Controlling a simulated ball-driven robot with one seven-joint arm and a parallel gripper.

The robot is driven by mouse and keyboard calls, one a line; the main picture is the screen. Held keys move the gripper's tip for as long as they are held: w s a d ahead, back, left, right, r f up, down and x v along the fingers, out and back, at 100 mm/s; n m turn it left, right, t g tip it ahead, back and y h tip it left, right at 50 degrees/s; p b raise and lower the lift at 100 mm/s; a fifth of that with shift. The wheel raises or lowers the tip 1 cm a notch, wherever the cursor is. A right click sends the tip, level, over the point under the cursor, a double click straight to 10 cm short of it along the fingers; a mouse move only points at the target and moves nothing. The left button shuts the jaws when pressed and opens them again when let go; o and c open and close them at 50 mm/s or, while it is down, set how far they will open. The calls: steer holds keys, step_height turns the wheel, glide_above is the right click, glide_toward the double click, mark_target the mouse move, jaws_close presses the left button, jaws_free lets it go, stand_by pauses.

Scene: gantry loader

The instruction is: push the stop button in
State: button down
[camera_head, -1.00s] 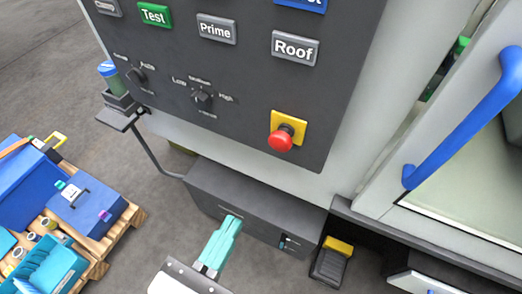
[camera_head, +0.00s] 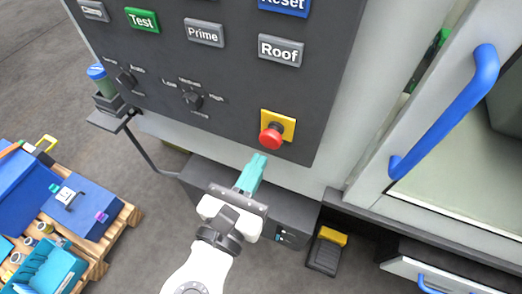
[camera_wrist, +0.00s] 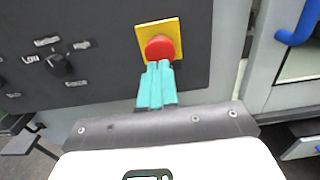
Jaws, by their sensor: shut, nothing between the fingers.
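The stop button (camera_head: 271,137) is a red mushroom head on a yellow square plate (camera_head: 289,121), low on the dark control panel (camera_head: 224,83). In the wrist view the red button (camera_wrist: 159,48) is right beyond my fingertips, which overlap its lower edge. My gripper (camera_head: 257,161) has teal fingers, closed together and empty, just below and left of the button in the head view. The teal fingers also show in the wrist view (camera_wrist: 157,70). I cannot tell whether they touch the button; a small gap shows in the head view.
Label buttons Roof (camera_head: 279,50), Prime (camera_head: 204,33) and Test (camera_head: 142,19) sit above, with a selector knob (camera_head: 192,100) at left. A door with a blue handle (camera_head: 447,115) is at right. A pallet (camera_head: 127,218) with blue boxes stands at left.

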mark_target(272, 136)
steer(key=shift+x, duration=1.4)
